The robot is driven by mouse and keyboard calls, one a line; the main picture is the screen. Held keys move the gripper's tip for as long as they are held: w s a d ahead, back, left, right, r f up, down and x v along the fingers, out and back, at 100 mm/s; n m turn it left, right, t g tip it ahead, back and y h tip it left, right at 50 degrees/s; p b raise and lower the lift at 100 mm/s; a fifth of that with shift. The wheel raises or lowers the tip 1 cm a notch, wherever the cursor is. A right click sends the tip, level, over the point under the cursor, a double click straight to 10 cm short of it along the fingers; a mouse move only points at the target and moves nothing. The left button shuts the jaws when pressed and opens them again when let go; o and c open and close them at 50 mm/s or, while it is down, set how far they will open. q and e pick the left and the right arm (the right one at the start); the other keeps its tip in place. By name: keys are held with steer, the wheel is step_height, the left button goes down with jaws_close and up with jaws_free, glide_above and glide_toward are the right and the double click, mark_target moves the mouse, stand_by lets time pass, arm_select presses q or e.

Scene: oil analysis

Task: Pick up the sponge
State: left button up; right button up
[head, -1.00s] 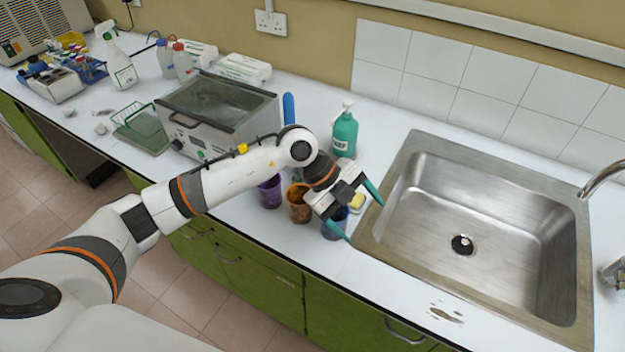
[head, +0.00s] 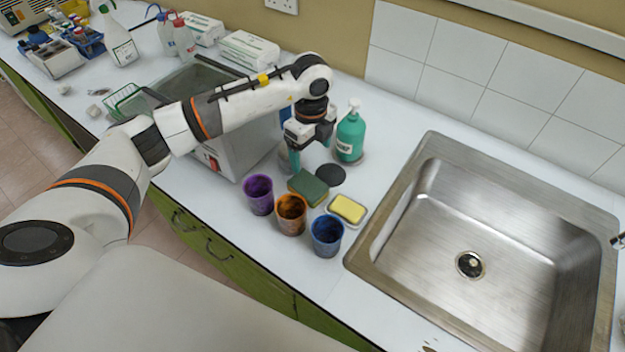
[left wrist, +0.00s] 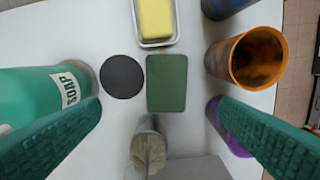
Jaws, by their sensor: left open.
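The sponge (head: 308,187), with a dark green top and a brownish side, lies flat on the white counter behind the orange and purple cups. In the left wrist view it is a green rectangle (left wrist: 166,82) near the middle, between the dark disc and the orange cup. My left gripper (head: 310,150) points down above the counter, behind the sponge and close to the green soap bottle. Its teal fingers are wide apart in the left wrist view (left wrist: 158,108), with nothing held between them. My right gripper is out of view.
Purple (head: 258,194), orange (head: 291,214) and blue (head: 327,236) cups stand in front. A yellow soap bar (head: 347,208) sits in a dish. A black disc (head: 331,174), soap bottle (head: 350,135), metal bath (head: 240,150) and sink (head: 400,190) are nearby.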

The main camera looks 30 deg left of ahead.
arm_select(q)
steer(key=p, duration=0.2)
glide_above(308, 184)
steer(key=f, duration=0.5)
steer(key=shift+w+d+f, duration=0.15)
steer(key=shift+w+d, duration=0.1)
steer(key=shift+f, duration=0.55)
steer(key=f, duration=0.1)
steer(key=f+p, duration=0.1)
steer(key=f, duration=0.1)
steer(key=f+p, duration=0.1)
steer(key=shift+s+a+f, duration=0.2)
steer(key=shift+s+a, duration=0.05)
steer(key=shift+s, duration=0.05)
steer(key=shift+f, duration=0.3)
steer(key=c, duration=1.1)
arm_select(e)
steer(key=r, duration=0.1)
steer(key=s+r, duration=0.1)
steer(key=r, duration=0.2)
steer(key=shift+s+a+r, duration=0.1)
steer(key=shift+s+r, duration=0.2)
